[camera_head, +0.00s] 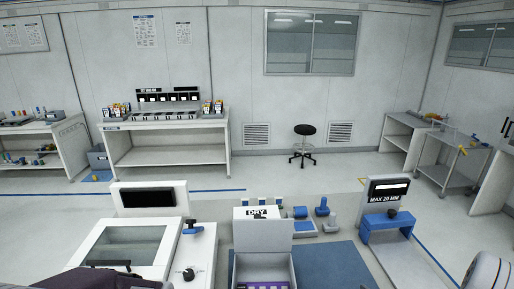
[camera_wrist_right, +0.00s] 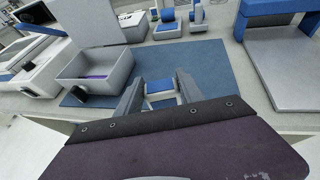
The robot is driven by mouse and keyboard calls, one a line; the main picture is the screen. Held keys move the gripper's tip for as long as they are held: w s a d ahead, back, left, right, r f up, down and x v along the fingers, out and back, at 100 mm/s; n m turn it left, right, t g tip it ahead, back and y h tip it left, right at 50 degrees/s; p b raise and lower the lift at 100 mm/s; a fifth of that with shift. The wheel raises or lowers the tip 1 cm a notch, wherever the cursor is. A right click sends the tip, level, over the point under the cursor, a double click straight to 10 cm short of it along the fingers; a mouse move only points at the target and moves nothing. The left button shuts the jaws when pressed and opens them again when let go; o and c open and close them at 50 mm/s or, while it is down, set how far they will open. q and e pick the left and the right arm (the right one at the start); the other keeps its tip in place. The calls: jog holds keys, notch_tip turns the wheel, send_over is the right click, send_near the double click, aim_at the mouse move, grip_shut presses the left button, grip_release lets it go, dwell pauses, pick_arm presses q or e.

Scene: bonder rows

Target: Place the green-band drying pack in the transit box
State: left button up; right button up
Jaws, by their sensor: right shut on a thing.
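My right gripper (camera_wrist_right: 160,88) shows in the right wrist view, shut on a small white piece with a blue face (camera_wrist_right: 160,97). No green band can be made out on it. The piece is held over the blue mat, right of an open grey box (camera_wrist_right: 118,72), which looks like the transit box. This box also shows at the bottom of the head view (camera_head: 264,243), with a purple layer inside. Behind it stands a white holder marked DRY (camera_head: 241,213), with small upright pieces at its back edge.
A blue mat (camera_head: 335,262) lies right of the box. Blue and grey fixtures (camera_head: 322,208) stand behind it. A blue-topped stand marked MAX 20 MM (camera_head: 388,222) is at right. A white machine with a glass lid (camera_head: 125,247) is at left. The mat's middle looks free.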

jog(key=s+a+f+n+g+y, duration=0.2)
jog(key=s+a+n+g+y, duration=0.3)
jog(key=a, duration=0.7)
jog(key=shift+s+n+y, duration=0.5)
jog(key=shift+n+y, duration=0.4)
jog(key=shift+n, duration=0.3)
